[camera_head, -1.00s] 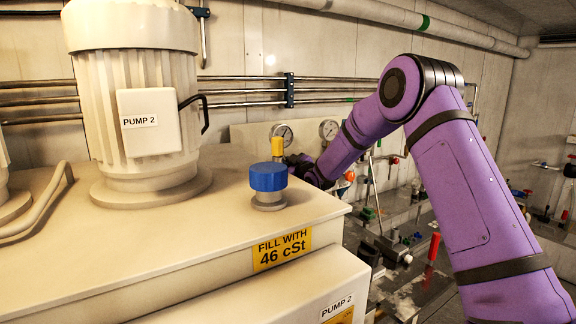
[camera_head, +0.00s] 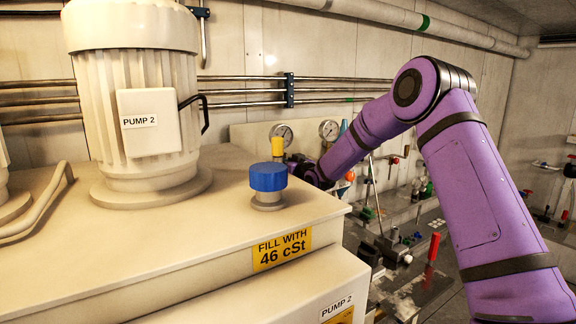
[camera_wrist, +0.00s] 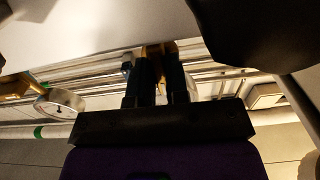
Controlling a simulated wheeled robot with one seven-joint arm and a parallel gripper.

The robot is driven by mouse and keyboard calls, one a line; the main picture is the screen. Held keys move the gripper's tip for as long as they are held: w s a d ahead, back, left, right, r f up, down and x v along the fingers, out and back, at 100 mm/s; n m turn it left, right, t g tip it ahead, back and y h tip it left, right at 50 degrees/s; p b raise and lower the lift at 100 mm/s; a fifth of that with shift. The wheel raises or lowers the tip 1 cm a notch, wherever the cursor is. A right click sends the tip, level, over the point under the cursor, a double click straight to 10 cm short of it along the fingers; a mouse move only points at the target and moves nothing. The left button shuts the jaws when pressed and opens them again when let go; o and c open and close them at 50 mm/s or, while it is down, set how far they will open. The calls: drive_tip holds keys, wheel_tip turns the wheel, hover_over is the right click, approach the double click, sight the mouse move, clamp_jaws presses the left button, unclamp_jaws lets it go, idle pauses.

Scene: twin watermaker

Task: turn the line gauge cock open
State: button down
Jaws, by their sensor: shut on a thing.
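In the wrist view my gripper (camera_wrist: 158,62) reaches up from the bottom with its two dark fingers close together. They are shut on a small brass-coloured part (camera_wrist: 155,48), which I take to be the gauge cock's handle. The fingers hide most of it, so its angle cannot be told. A round gauge (camera_wrist: 60,103) shows to the left in the wrist view. In the head view two gauges, a left one (camera_head: 282,133) and a right one (camera_head: 329,130), sit on the back panel.
The Pump 2 motor (camera_head: 140,110) is at left. A bench (camera_head: 400,235) with valves and a red handle (camera_head: 434,247) lies at right.

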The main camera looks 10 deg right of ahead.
drive_tip(key=shift+f, duration=0.1)
drive_tip(key=c, duration=1.1)
unclamp_jaws()
drive_tip(key=v, duration=1)
drive_tip(key=shift+s+d, duration=0.15)
drive_tip(key=shift+s, duration=0.25)
